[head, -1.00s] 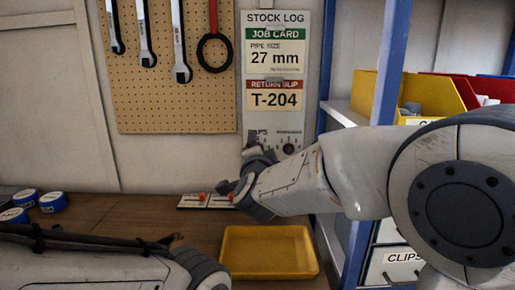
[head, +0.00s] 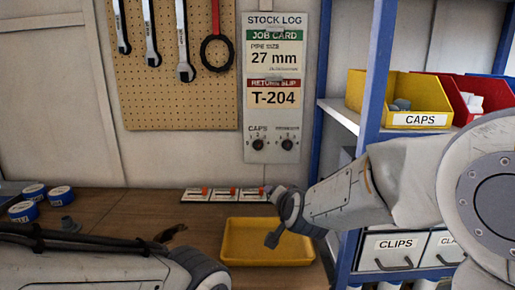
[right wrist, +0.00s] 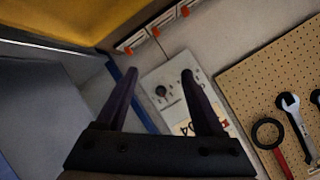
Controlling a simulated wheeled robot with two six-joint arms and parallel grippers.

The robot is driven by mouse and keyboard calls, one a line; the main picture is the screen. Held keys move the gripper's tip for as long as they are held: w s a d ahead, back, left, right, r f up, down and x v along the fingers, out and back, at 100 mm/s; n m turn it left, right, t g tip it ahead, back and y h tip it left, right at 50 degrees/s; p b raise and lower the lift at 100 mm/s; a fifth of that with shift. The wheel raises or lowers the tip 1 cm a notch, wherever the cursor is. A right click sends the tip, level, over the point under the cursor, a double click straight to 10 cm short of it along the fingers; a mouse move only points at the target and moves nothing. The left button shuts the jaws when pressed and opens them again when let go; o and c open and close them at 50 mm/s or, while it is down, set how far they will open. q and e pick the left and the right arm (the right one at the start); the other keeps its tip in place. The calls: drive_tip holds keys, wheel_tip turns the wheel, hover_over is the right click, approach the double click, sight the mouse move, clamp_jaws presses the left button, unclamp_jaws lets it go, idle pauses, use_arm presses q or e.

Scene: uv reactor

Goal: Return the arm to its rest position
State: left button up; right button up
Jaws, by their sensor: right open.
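My left arm lies along the lower left of the head view. Its gripper is not visible.
A yellow tray (head: 266,262) rests on the wooden bench (head: 110,225). Small switch plates (head: 224,195) line its back edge. Blue tape rolls (head: 60,196) lie left. A blue-framed shelf (head: 374,75) with a yellow CAPS bin (head: 418,120) stands right. Wrenches (head: 183,45) hang on the pegboard (head: 215,100).

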drive_tip(key=s+d+f+n+g, duration=0.1)
drive_tip(key=s+d+f, duration=0.1)
drive_tip(key=s+f, duration=0.1)
drive_tip(key=s+d+f+n+g, duration=0.1)
drive_tip(key=s+d+f+g, duration=0.1)
drive_tip(key=s+d+f, duration=0.1)
drive_tip(key=s+d+f+n+g, duration=0.2)
drive_tip(key=s+f, duration=0.1)
drive_tip(key=f, duration=0.1)
drive_tip(key=shift+s+d+f+h, duration=0.2)
drive_tip(key=shift+s+f+h, duration=0.2)
drive_tip(key=s+d+f+n+g+h, duration=0.1)
drive_tip(key=s+d+f+n+g, duration=0.35)
drive_tip(key=s, duration=0.75)
drive_tip(key=s+a+f+n+g+b, duration=0.2)
drive_tip(key=s+a+f+n+b, duration=0.1)
drive_tip(key=s+a+b, duration=0.25)
drive_tip(key=s+a+f+n+g+b, duration=0.1)
drive_tip(key=s+a+f+n+b, duration=0.15)
drive_tip(key=s+a+b, duration=0.35)
wheel_tip(320, 180, up, 16)
drive_tip(key=s+p, duration=0.1)
drive_tip(key=p, duration=1.6)
drive_tip(key=shift+s+a+f+y, duration=0.15)
drive_tip(key=shift+s+a+y, duration=0.25)
drive_tip(key=shift+a, duration=0.05)
